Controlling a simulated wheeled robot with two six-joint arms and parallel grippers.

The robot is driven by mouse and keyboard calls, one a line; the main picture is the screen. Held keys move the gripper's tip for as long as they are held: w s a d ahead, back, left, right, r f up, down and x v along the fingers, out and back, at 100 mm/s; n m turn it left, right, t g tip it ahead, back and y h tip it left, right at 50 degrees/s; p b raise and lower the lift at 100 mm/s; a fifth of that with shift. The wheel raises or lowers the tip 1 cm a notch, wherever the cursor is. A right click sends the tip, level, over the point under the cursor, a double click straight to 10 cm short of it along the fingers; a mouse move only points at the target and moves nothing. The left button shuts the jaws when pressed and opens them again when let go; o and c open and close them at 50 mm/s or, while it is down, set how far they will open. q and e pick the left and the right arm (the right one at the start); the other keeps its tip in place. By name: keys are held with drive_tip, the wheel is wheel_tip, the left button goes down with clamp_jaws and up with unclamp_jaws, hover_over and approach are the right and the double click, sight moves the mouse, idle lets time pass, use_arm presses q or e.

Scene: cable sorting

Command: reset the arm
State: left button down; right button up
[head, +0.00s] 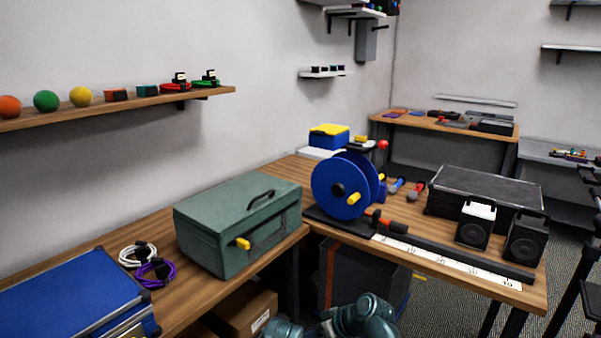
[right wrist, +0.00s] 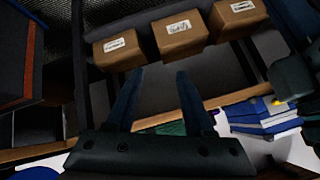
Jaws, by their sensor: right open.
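My right gripper (right wrist: 158,75) shows in the right wrist view with its two dark fingers apart and nothing between them. Behind the fingers are a wooden edge and a dark shelf space with cardboard boxes. In the head view, parts of my arm (head: 345,318) show at the bottom centre, below the table edge; no fingertips show there. My left gripper is in neither view. A white coiled cable (head: 136,254) and a purple coiled cable (head: 156,273) lie on the left table, between a blue case (head: 68,292) and a green toolbox (head: 238,222).
A blue cable reel (head: 340,188) stands on the right table, with a black case (head: 480,190) and two speakers (head: 500,232) beyond. A wall shelf (head: 130,106) holds balls and coiled cables. Cardboard boxes (right wrist: 182,38) sit under a table. Table edges lie close to my arm.

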drive_tip(key=s+d+f+m+g+h, duration=0.2)
drive_tip(key=s+d+f+m+h, duration=0.15)
drive_tip(key=d, duration=0.45)
drive_tip(key=s+d+f+m+g+h, duration=0.1)
drive_tip(key=s+d+f+m+h, duration=0.25)
drive_tip(key=d, duration=0.45)
drive_tip(key=s+a+r+n+g+h, duration=0.1)
drive_tip(key=s+a+n, duration=0.15)
drive_tip(key=a, duration=0.35)
drive_tip(key=s+a+n+h, duration=0.1)
drive_tip(key=s+a, duration=0.3)
drive_tip(key=a, duration=0.2)
wheel_tip(320, 180, up, 18)
drive_tip(key=p, duration=1.7)
drive_tip(key=shift+d+p, duration=0.15)
drive_tip(key=shift+p, duration=0.25)
drive_tip(key=shift+f, duration=0.1)
